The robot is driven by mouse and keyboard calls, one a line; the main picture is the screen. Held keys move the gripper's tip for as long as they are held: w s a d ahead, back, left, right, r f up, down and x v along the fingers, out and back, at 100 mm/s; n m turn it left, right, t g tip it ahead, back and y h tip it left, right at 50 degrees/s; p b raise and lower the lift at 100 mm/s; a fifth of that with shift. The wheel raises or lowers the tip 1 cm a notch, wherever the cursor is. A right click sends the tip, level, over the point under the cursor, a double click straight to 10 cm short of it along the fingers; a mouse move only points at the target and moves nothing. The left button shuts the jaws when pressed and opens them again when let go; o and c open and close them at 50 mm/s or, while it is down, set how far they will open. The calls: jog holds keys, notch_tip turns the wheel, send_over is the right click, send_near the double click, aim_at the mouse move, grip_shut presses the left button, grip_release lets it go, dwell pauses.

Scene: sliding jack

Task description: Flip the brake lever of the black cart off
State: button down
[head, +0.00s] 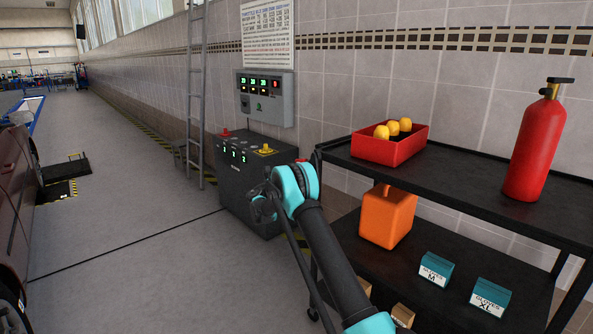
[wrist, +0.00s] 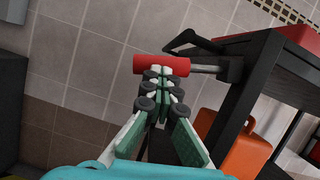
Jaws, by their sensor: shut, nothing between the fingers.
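The black cart (head: 452,195) stands at the right in the head view; its corner and post show in the wrist view (wrist: 240,85). A lever with a red cylindrical grip (wrist: 146,64) on a grey rod sticks out sideways from the cart's corner in the wrist view. My gripper (wrist: 161,72) is shut and empty. Its fingertips overlap the lower edge of the red grip in the picture; I cannot tell whether they touch it.
The cart carries a red bin (head: 368,150) with yellow items, a fire extinguisher (head: 535,150), an orange canister (head: 387,220) and glove boxes (head: 435,270). A dark control cabinet (head: 235,185) and a ladder (head: 196,95) stand by the tiled wall.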

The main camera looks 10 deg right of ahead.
notch_tip(320, 180, up, 6)
jog(key=m+g+h, duration=0.1)
jog(key=m+g, duration=0.2)
jog(key=m, duration=0.5)
jog(key=shift+w+a+h, duration=0.2)
jog(key=shift+w+h, duration=0.2)
jog(key=shift+r, duration=0.1)
